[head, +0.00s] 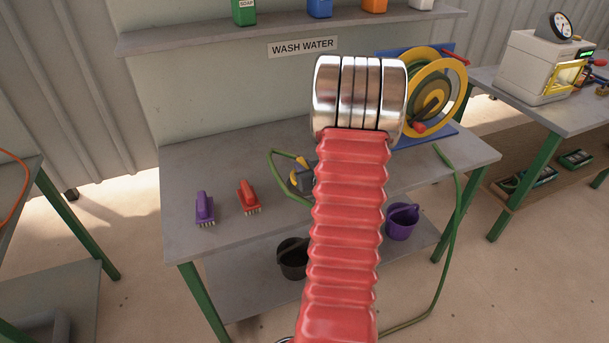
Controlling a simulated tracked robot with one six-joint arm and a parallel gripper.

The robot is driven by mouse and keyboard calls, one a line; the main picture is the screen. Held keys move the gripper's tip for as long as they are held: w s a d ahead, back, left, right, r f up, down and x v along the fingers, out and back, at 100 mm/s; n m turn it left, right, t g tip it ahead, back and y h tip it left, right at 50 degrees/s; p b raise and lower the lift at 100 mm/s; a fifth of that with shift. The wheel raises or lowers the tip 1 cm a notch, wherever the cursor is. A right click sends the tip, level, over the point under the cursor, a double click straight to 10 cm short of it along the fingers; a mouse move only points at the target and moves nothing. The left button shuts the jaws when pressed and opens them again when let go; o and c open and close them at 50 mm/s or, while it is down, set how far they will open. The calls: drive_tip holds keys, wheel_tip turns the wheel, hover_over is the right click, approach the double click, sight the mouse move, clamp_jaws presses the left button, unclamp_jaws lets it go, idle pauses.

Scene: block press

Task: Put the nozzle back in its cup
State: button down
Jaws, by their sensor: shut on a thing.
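My gripper (300,178) shows only in part, as a small dark grey and yellow shape at the left edge of my red, ribbed arm, over the grey wash table (200,250). It is shut on the nozzle, which is mostly hidden behind my arm. I cannot tell clearly where the gripper ends and the nozzle begins. A green hose (275,165) loops out to the left of them and passes back behind my arm. I cannot make out the nozzle's cup; my arm covers the middle of the table.
A yellow hose reel (455,95) stands at the back right. A black bucket (293,258) and a purple bucket (402,222) are below. The table's front left is clear.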

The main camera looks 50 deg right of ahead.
drive_tip(key=shift+f, duration=1.8)
drive_tip(key=shift+f, duration=0.1)
drive_tip(key=c, duration=1.6)
unclamp_jaws()
drive_tip(key=shift+o, duration=0.2)
drive_tip(key=shift+s, duration=0.1)
drive_tip(key=v, duration=1.2)
